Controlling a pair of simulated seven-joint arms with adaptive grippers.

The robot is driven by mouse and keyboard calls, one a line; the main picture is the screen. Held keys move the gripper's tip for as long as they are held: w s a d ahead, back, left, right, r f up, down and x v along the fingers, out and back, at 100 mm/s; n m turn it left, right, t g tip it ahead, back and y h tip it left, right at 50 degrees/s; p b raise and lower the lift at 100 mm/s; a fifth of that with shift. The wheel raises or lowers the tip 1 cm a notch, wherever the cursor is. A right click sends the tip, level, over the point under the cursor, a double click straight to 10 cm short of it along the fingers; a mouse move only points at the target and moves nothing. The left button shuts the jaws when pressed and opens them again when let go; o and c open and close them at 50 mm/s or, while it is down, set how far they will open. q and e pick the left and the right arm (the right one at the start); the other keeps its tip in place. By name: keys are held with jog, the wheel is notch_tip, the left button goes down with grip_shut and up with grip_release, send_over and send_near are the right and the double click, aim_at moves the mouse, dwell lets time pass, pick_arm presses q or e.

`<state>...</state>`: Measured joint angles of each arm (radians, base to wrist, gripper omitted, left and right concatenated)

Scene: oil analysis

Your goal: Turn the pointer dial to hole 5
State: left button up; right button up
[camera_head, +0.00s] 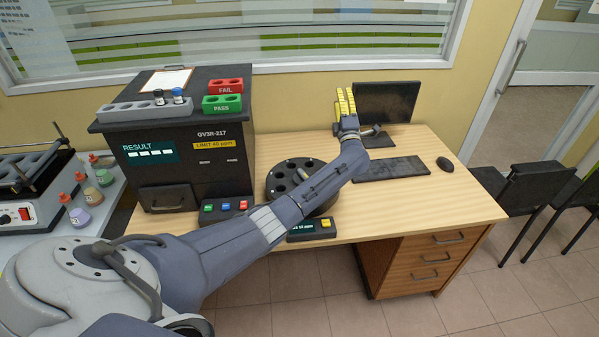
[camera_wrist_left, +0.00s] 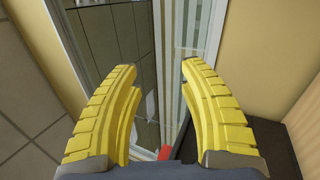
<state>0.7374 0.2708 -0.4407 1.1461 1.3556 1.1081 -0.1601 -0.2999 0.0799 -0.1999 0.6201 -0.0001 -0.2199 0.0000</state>
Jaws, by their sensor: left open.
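The round black dial disc (camera_head: 281,184) with several holes lies on the wooden desk, right of the black analyser. My left forearm crosses over it and hides its right part, so the pointer and the hole numbers cannot be made out. My left gripper (camera_head: 345,101) has yellow fingers and is raised beyond the disc, in front of the monitor. In the left wrist view the gripper (camera_wrist_left: 160,110) is open, with nothing between its fingers. My right gripper is not in view.
The black analyser (camera_head: 195,160) stands left of the disc, with red FAIL (camera_head: 226,85) and green PASS (camera_head: 222,104) racks on top. A small display box (camera_head: 314,230) sits at the desk's front edge. The monitor (camera_head: 387,102), keyboard (camera_head: 390,169) and mouse (camera_head: 445,164) are at right. The desk's right front is clear.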

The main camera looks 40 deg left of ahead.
pick_arm(q)
jog(key=s+a+f+n+g+h, duration=0.1)
jog(key=s+a+f+n+g, duration=0.3)
jog(key=a+n+g, duration=0.45)
jog(key=s+a+f+n+g+h, duration=0.1)
jog(key=s+a+f+n+g, duration=0.2)
jog(key=s+a+n+g, duration=0.35)
jog(key=n+g+h, duration=0.3)
jog(key=n+h, duration=0.4)
jog(key=h, duration=0.6)
send_over(301, 170)
jog(key=f, duration=0.2)
notch_tip(301, 170, down, 17)
jog(key=shift+d+r, duration=0.1)
grip_shut()
